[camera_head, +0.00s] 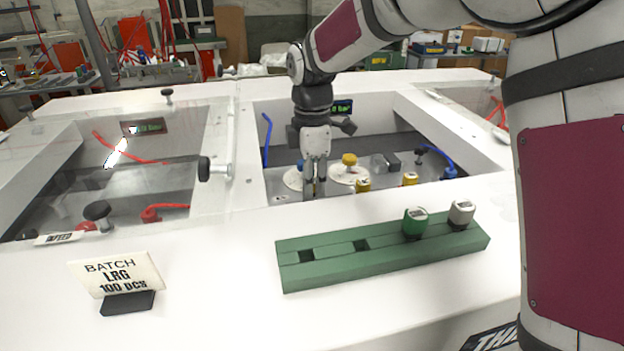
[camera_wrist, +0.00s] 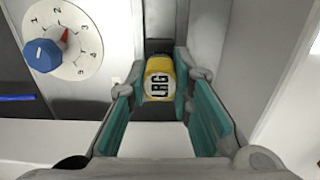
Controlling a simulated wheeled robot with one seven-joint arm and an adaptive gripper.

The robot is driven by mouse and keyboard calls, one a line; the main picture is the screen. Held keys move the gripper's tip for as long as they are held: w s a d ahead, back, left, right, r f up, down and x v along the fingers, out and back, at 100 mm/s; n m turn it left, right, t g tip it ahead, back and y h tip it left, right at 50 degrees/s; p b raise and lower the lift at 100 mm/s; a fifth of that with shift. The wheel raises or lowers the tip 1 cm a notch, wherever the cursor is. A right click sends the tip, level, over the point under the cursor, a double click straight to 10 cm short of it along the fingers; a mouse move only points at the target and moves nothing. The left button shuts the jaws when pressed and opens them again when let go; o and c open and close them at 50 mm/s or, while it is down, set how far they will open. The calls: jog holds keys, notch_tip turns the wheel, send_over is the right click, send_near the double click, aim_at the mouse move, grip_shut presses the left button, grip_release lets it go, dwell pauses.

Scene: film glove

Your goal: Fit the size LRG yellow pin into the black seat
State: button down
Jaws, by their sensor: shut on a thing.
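My gripper (camera_head: 314,190) reaches down into the middle bay of the white bench, beside the white dials. In the wrist view its teal-lined fingers (camera_wrist: 159,88) are shut on a yellow pin (camera_wrist: 159,80), whose top reads LRG and faces the camera. The pin's lower part is hidden. Dark surfaces show around the pin, but I cannot tell whether they are the black seat or whether the pin is in it. Two other yellow-topped pins (camera_head: 363,185) (camera_head: 410,179) stand in the bay to the right of my gripper.
A blue-knobbed dial (camera_wrist: 62,50) is close at left; a yellow-knobbed dial (camera_head: 349,174) lies right. A green rack (camera_head: 335,270) in front holds a green pin (camera_head: 415,222) and a grey pin (camera_head: 461,213), with two empty holes. A sign (camera_head: 117,275) reads BATCH LRG. Bay walls surround my gripper.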

jog(key=shift+f, duration=1.05)
jog(key=c, duration=1.3)
grip_release()
jog(key=shift+c, duration=0.2)
notch_tip(320, 180, up, 12)
jog(key=shift+f, duration=0.1)
